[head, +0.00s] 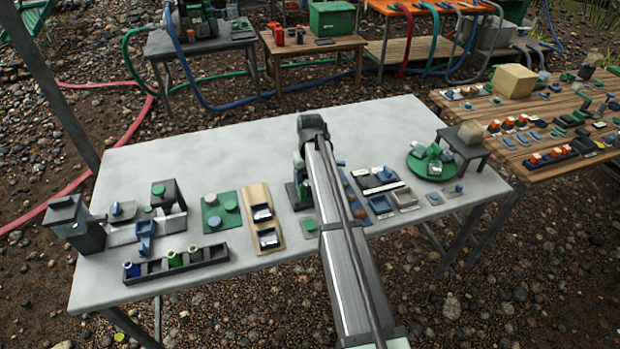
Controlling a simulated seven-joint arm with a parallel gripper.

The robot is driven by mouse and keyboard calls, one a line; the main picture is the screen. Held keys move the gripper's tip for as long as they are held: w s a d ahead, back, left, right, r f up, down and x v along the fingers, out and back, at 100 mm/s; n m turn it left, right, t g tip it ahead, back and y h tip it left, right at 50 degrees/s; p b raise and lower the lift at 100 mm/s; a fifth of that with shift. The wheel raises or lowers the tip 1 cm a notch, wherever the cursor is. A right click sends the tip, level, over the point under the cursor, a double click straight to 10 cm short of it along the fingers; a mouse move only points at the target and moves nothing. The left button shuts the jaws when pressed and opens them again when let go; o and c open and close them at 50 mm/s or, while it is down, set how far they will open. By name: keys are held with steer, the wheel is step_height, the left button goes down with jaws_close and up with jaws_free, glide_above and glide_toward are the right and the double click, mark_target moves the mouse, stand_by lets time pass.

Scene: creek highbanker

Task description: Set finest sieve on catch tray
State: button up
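My arm reaches over the middle of the pale grey table (230,150). Its far end is a dark joint, and my gripper's fingers do not show; the arm seems to hide them. I cannot single out the finest sieve or the catch tray for certain. Small shallow trays (263,213) with dark rims sit on a wooden board left of my arm. More small trays, one blue-grey (380,205), lie just right of it. What lies under my arm is hidden.
A long dark rack (205,258) with small jars stands at the front left. A dark box-shaped unit (78,225) stands at the left end. A green round stand (431,164) and a small dark stool (463,150) are at the right. The table's back left is clear.

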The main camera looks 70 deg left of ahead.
steer(key=o, duration=0.4)
steer(key=shift+d+f, duration=0.1)
steer(key=shift+d, duration=0.3)
steer(key=shift+c, duration=0.2)
step_height(320, 180, up, 8)
steer(key=shift+a, duration=0.25)
steer(key=shift+f, duration=0.1)
stand_by(0.6)
